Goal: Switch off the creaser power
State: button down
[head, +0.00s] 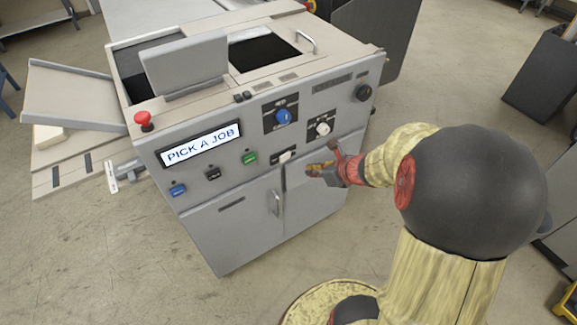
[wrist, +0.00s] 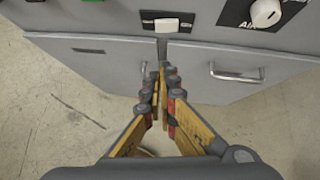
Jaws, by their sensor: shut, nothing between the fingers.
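The creaser (head: 225,215) is a grey cabinet machine with a lit display (head: 200,146) reading "PICK A JOB". A white switch (head: 286,156) on a small black plate sits low on its front panel, right of a green button (head: 249,158). In the wrist view the white switch (wrist: 167,25) is straight ahead, beyond the fingertips. Its label is too small to read. My gripper (head: 312,170) is shut and empty, in front of the panel, just right of and below the switch in the head view. The wrist view shows my gripper (wrist: 161,72) apart from the switch.
A blue knob (head: 283,117), a white knob (head: 322,128), a black button (head: 213,173), a blue button (head: 178,190) and a red emergency stop (head: 144,120) are on the machine. Door handles (head: 276,203) stick out below. Floor in front is clear.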

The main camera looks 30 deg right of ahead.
aim_at(285, 157)
jog(key=b+x, duration=0.1)
jog(key=x, duration=0.3)
jog(key=w+r+b+x, duration=0.1)
jog(key=b+x, duration=0.1)
jog(key=x, duration=0.2)
jog(key=w+r+b+x, duration=0.1)
jog(key=x, duration=0.3)
jog(key=shift+w+a+f+b, duration=0.15)
jog(key=shift+w+f+b, duration=0.1)
jog(key=shift+w+b, duration=0.05)
